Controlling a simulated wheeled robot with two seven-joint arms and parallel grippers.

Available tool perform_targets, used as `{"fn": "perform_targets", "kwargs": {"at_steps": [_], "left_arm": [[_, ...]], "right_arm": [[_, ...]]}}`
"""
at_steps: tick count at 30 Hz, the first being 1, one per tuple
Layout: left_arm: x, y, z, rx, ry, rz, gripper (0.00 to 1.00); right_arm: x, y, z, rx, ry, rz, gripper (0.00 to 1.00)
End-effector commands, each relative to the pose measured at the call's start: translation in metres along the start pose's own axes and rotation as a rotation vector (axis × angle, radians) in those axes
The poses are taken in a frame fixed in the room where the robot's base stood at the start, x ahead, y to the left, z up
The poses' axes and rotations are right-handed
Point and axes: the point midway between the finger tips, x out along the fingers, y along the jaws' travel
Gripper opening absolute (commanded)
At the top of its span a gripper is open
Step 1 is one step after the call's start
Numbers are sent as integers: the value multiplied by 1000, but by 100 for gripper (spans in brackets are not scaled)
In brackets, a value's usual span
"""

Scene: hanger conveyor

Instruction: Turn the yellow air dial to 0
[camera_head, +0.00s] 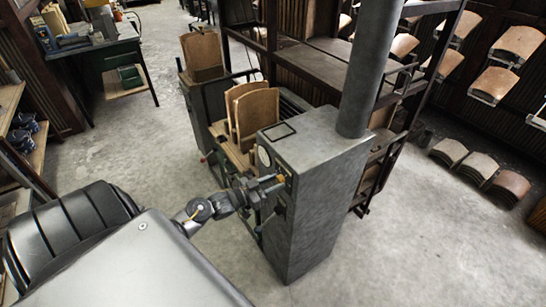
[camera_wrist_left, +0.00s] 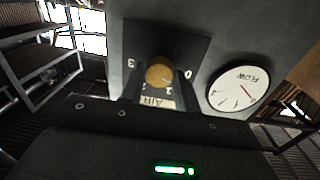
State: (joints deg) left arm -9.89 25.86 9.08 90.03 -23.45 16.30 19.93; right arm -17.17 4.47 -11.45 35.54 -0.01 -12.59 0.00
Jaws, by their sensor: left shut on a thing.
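The yellow air dial (camera_wrist_left: 158,74) sits on a dark square plate on the grey cabinet (camera_head: 312,190). The left wrist view shows it upside down, with an AIR label (camera_wrist_left: 158,102) and a number scale, 3 at the left and 0 at the right. A thin mark on the dial seems to point to the lower right, between 0 and 1; it is too small to be sure. My left gripper (camera_head: 273,183) is at the cabinet's front face, its fingers shut on the dial from both sides. In the head view the gripper mostly hides the dial. My right gripper is out of view.
A white FLOW gauge (camera_wrist_left: 240,88) with a red needle is beside the dial. A thick grey pipe (camera_head: 370,70) rises from the cabinet. Wooden panels (camera_head: 257,112) stand behind it on the left. Open concrete floor lies left and right.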

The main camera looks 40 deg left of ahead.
Motion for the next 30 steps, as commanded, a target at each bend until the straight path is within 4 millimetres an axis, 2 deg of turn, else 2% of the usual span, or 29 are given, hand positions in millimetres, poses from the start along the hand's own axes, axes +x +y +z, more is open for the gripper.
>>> {"fn": "perform_targets", "kwargs": {"at_steps": [1, 12, 30], "left_arm": [[1, -2, -5, -31, 7, -3, 9], [1, -1, -3, -208, 17, 0, 9], [1, -1, -2, -245, 19, 1, 9]], "right_arm": [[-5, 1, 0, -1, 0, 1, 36], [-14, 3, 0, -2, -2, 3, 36], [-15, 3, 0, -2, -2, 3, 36]]}}
